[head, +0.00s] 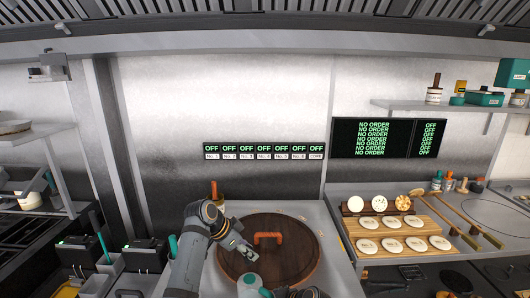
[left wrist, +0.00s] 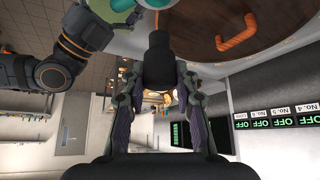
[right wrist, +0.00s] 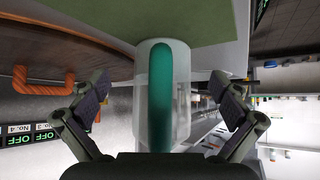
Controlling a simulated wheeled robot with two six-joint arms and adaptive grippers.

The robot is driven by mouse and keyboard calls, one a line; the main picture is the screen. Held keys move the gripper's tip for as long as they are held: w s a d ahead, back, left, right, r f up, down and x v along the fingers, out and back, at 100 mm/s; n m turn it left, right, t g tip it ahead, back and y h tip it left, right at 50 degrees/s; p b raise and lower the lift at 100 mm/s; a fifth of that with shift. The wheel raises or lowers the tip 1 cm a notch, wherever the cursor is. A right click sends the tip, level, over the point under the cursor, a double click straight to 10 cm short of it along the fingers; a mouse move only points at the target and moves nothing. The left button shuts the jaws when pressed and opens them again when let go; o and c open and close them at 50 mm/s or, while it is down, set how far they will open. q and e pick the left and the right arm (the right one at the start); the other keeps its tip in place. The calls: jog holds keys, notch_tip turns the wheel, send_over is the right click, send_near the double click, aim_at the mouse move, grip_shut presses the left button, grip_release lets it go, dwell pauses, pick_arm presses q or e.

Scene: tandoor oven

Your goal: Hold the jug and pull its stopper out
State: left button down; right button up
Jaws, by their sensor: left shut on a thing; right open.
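The jug (right wrist: 180,115) is pale and translucent with a teal handle (right wrist: 160,95). In the right wrist view it stands between the spread fingers of my right gripper (right wrist: 163,84), which is open. In the head view, the jug (head: 248,285) shows at the bottom edge, partly cut off. My left gripper (head: 244,250) is just above it. In the left wrist view, my left gripper (left wrist: 158,82) is shut on a dark cylindrical piece that looks like the stopper (left wrist: 157,55). Its far end overlaps the jug's pale and teal top (left wrist: 154,3). I cannot tell whether it sits in the jug.
A round wooden lid (head: 290,262) with an orange handle (head: 268,238) lies on the counter behind the jug. A brown-handled thing (head: 214,190) stands at its back left. A wooden board (head: 438,248) with several pale discs is to the right.

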dwell(0.3)
